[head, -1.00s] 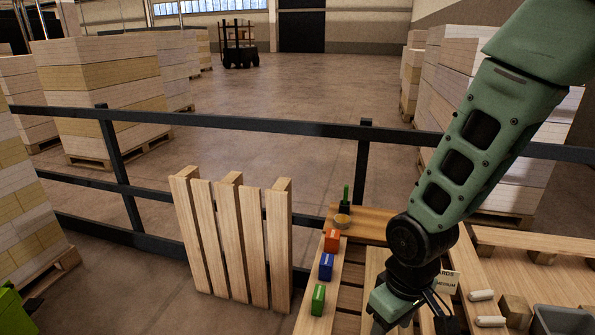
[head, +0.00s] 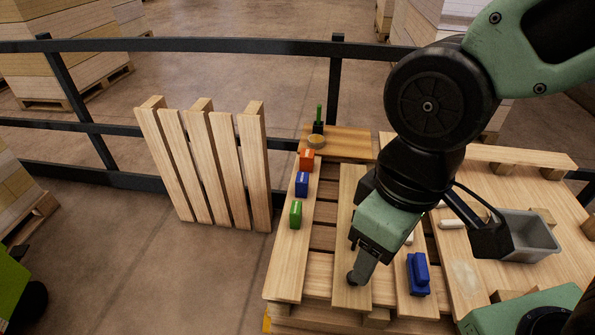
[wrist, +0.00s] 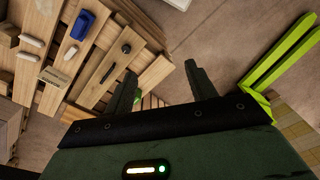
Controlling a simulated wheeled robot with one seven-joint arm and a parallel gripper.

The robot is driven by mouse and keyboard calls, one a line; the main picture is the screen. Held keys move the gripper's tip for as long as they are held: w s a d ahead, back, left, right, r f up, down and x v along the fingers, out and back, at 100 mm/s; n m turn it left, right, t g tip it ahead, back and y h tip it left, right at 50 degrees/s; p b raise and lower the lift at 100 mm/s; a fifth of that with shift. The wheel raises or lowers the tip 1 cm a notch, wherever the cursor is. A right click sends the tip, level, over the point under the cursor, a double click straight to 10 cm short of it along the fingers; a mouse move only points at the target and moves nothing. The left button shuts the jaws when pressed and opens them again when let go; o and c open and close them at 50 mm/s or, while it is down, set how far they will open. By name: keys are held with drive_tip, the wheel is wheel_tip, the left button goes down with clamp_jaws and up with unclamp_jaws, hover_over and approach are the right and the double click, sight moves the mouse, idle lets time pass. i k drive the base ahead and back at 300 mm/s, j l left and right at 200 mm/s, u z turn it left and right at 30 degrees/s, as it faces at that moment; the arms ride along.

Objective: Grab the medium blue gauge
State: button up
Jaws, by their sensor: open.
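A small blue block (head: 302,184) stands on the left plank of the pallet, between an orange block (head: 307,160) and a green block (head: 295,214). A larger blue piece with a raised top (head: 418,274) lies on a plank to the right of my gripper. A blue piece, likely this larger one, shows in the wrist view (wrist: 83,25) at the upper left. I cannot tell from the pictures which one is the medium gauge. My gripper (head: 358,274) hangs over the middle plank, apart from both. In the wrist view its fingers (wrist: 161,90) are spread and empty.
A grey bin (head: 528,238) and white rolls (head: 452,224) are at the right. A round wooden piece (head: 316,141) sits at the back. A slatted wooden panel (head: 205,165) leans by the dark railing (head: 220,124).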

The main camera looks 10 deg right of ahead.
sight(301, 183)
drive_tip(key=i+j+z, duration=0.2)
drive_tip(key=j+z, duration=0.3)
drive_tip(key=j, duration=0.65)
drive_tip(key=j+z, duration=0.45)
drive_tip(key=j, duration=0.75)
